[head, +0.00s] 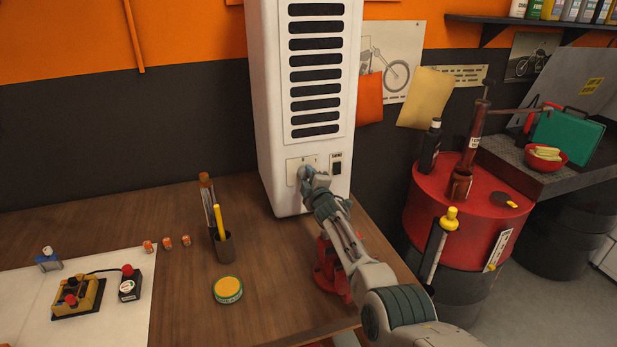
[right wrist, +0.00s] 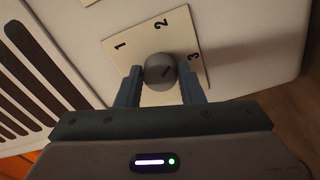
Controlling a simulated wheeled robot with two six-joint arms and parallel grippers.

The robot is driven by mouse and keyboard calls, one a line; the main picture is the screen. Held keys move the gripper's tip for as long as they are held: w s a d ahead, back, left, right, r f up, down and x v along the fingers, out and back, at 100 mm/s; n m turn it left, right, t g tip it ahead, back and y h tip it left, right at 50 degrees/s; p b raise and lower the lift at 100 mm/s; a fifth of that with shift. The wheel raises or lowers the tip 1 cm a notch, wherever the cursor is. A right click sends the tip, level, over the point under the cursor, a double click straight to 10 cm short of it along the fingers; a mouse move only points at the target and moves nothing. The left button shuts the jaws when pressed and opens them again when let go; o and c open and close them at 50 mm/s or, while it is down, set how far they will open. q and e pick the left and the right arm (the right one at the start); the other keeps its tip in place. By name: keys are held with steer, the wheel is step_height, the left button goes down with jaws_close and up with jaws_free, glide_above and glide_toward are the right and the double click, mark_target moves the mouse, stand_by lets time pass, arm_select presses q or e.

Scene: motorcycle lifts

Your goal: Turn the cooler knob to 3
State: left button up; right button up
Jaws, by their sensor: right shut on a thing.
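The cooler (head: 262,110) is a tall white box with dark vent slots, standing on the wooden table. Its knob (right wrist: 160,68) is round and grey on a cream plate (right wrist: 118,45) marked 1, 2 and 3. The knob's dark mark appears to point between 2 and 3 in the right wrist view. My right gripper (right wrist: 161,88) is shut on the knob, one finger on each side. In the head view the right gripper (head: 308,180) is at the cooler's lower front and mostly covers the knob. My left gripper is not in view.
A dark switch (head: 337,167) is just right of the knob plate. A pen cup (head: 224,248) and a yellow-lidded tin (head: 228,290) stand on the table (head: 180,310) to the left. A red drum (head: 455,210) stands to the right.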

steer(key=m, duration=0.3)
steer(key=shift+m, duration=0.3)
steer(key=shift+a+m+p, duration=0.1)
steer(key=shift+m+p, duration=0.4)
steer(key=shift+m, duration=1.4)
steer(key=o, duration=0.9)
steer(key=shift+o, duration=0.2)
steer(key=shift+f, duration=0.1)
